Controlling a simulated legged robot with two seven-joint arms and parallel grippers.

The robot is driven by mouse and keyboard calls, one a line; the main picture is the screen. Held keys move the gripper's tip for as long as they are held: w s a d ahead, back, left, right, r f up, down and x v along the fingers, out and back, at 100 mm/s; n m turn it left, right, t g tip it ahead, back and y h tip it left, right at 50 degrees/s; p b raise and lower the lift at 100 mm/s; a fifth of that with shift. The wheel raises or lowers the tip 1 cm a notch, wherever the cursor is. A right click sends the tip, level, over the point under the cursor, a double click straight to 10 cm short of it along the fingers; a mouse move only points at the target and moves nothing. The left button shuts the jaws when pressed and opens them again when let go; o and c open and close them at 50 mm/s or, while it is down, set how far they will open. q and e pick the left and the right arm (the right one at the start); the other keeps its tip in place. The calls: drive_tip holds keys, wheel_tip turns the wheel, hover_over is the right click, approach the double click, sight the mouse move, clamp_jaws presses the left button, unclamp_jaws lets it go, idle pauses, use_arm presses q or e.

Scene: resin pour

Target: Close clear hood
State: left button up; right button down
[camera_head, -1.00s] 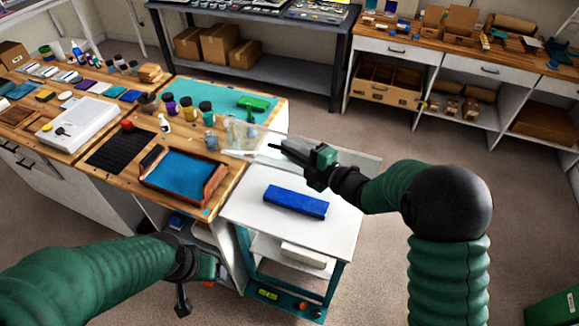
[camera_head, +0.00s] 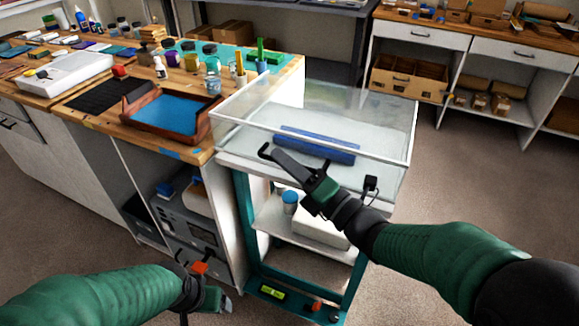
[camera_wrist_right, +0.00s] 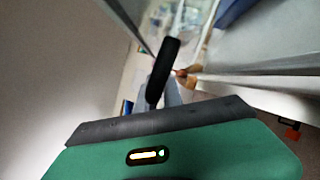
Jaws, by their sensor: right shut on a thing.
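The clear hood (camera_head: 390,112) is a see-through box over the white top of the cart (camera_head: 232,162). Its lower front edge is at or near the cart top; I cannot tell whether a gap is left. A blue block (camera_head: 317,145) lies under it, seen through the clear walls. My right gripper (camera_head: 285,162) is at the hood's front, shut on what looks like its black handle (camera_head: 371,184); the grip itself is partly hidden. In the right wrist view a dark bar (camera_wrist_right: 163,72) stands before the gripper. My left gripper (camera_head: 208,290) hangs low at the left, away from the hood.
The wooden workbench (camera_head: 200,157) stands close on the left, with a blue-lined tray (camera_head: 168,114), several jars and a white scale (camera_head: 65,75). The cart's lower shelf holds a white box (camera_head: 318,232). Open floor lies to the right.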

use_arm(q)
drive_tip(key=b+x, duration=0.1)
drive_tip(key=x, duration=0.1)
drive_tip(key=s+b+x, duration=0.1)
drive_tip(key=b+x, duration=0.1)
drive_tip(key=shift+f, duration=0.4)
use_arm(e)
drive_tip(key=f, duration=0.2)
drive_tip(key=f+n, duration=0.1)
drive_tip(key=shift+s+a+y, duration=0.2)
drive_tip(key=shift+s+y, duration=0.1)
drive_tip(key=shift+s, duration=0.05)
drive_tip(key=shift+f, duration=0.2)
drive_tip(key=c, duration=1.5)
unclamp_jaws()
drive_tip(key=shift+w, duration=0.1)
use_arm(q)
drive_tip(key=s+b+x, duration=0.1)
drive_tip(key=b+x, duration=0.5)
drive_tip(key=shift+f, duration=0.3)
use_arm(e)
drive_tip(key=v, duration=1.7)
use_arm(q)
drive_tip(key=shift+s, duration=0.1)
